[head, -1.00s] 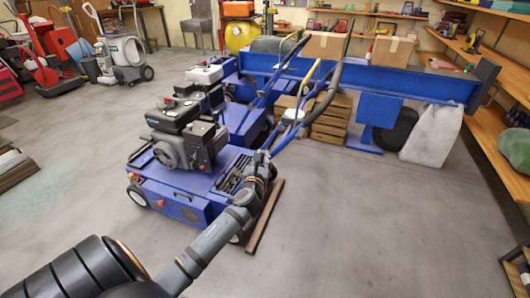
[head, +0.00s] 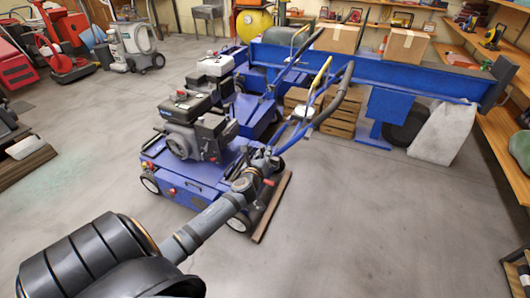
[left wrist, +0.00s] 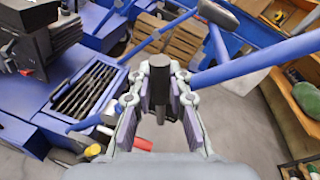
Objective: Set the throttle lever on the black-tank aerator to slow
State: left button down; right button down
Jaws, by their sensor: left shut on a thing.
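The nearer aerator (head: 185,185) is blue, with a black engine and a black tank (head: 186,107) on top. Its blue handle bars (head: 300,128) rise toward the back right. My left gripper (head: 264,160) is at the handle end of this machine. In the left wrist view, my left gripper (left wrist: 160,98) has its fingers on either side of an upright black grip (left wrist: 159,76), closed on it. The grip looks like the throttle lever's, but its slow and fast marks cannot be read. My right gripper is not in view.
A second blue aerator with a white tank (head: 215,65) stands behind the first. A long blue beam (head: 400,73), wooden crates (head: 338,112) and a pale sack (head: 443,133) stand to the right. A wooden plank (head: 272,207) lies beside the aerator. Floor at front right is clear.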

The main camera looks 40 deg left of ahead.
pick_arm(q)
jog(key=shift+s+f, duration=0.1)
jog(key=shift+f, duration=0.05)
jog(key=c, duration=1.3)
grip_release()
jog(key=shift+o, duration=0.2)
jog(key=v, duration=1.2)
